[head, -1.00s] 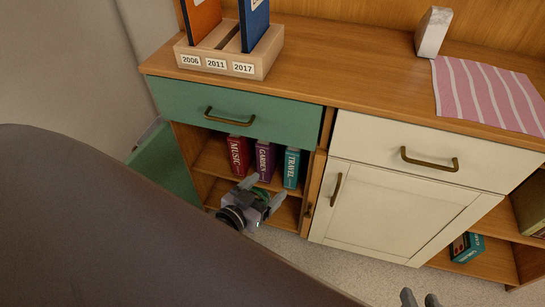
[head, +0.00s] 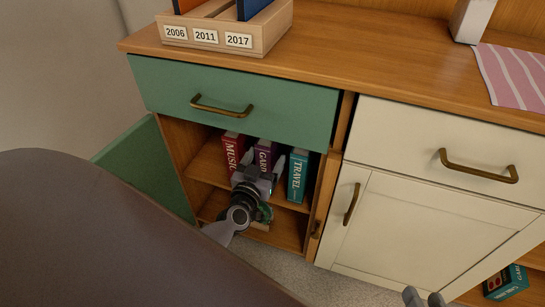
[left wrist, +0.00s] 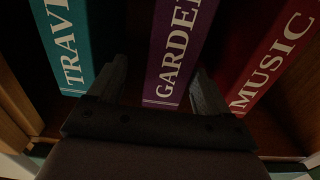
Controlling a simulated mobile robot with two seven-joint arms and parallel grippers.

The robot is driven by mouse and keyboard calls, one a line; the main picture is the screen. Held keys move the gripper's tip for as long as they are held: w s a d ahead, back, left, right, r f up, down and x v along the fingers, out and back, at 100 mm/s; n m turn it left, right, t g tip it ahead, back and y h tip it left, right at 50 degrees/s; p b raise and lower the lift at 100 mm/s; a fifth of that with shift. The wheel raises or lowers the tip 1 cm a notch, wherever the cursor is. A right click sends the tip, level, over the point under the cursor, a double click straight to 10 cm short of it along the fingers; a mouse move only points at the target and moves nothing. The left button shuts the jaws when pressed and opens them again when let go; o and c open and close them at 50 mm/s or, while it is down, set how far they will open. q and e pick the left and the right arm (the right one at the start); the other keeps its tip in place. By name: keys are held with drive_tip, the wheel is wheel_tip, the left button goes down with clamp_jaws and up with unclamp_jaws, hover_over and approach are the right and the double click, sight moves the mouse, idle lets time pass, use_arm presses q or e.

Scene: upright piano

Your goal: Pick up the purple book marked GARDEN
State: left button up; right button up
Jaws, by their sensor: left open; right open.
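The purple book marked GARDEN (head: 264,156) stands upright on the cabinet shelf between the red MUSIC book and the teal TRAVEL book. My left gripper (head: 260,167) is at the shelf opening in front of it and hides its lower part. In the left wrist view the purple spine (left wrist: 178,55) lies between the two fingertips of my left gripper (left wrist: 162,85), which is open and empty. The fingers point into the gaps beside the book. Only the fingertips of my right gripper (head: 425,297) show at the bottom edge of the head view; it is open.
The red MUSIC book (head: 231,151) and teal TRAVEL book (head: 298,176) flank the purple one closely. A green drawer (head: 225,118) is above, a green door (head: 145,165) stands open at left, and a cabinet divider (head: 322,195) is at right.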

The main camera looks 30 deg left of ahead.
use_arm(q)
drive_tip(key=x, duration=0.1)
drive_tip(key=b+x, duration=0.1)
drive_tip(key=x, duration=0.1)
drive_tip(key=b+x, duration=0.1)
drive_tip(key=x, duration=0.1)
drive_tip(key=shift+a, duration=0.4)
drive_tip(key=shift+r, duration=0.1)
clamp_jaws()
drive_tip(key=shift+r, duration=0.15)
